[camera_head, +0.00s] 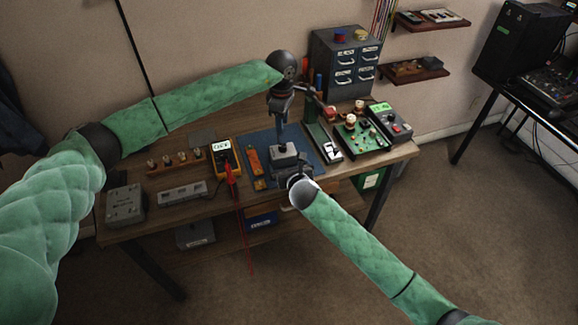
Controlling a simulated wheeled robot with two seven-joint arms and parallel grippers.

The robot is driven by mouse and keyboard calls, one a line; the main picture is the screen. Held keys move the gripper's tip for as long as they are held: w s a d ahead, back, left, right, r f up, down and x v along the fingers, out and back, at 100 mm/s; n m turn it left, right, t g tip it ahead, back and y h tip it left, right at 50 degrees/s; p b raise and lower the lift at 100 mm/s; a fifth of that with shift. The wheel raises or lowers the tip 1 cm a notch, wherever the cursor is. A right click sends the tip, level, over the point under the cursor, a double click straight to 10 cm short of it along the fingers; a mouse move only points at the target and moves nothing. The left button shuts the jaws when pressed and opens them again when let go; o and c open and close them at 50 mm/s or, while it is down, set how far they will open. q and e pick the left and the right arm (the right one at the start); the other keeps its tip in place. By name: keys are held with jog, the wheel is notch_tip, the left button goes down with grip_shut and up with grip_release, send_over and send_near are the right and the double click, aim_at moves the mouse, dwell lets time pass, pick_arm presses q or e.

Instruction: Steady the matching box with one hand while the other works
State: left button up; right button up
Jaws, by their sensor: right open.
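A small grey box (286,160), which looks like the matching box, sits on a blue mat (314,157) at the middle of the bench. My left gripper (283,138) points down from above and its lower end reaches the top of the box. Whether it touches, and how its fingers stand, is too small to tell. My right gripper (291,177) is open at the box's near side, by the bench's front edge. The wrist partly hides it, and contact is unclear. The box's front and any knobs there are hidden.
On the bench, a yellow meter (224,157) with red leads stands left, beside a row of knobs (175,160) and a grey case (125,206). A green board (362,137) and a drawer cabinet (345,62) stand right and behind. Bare wood shows at front left.

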aim_at(285, 161)
jog(key=shift+x, duration=3.75)
jog(key=shift+c, duration=0.4)
jog(key=c, duration=1)
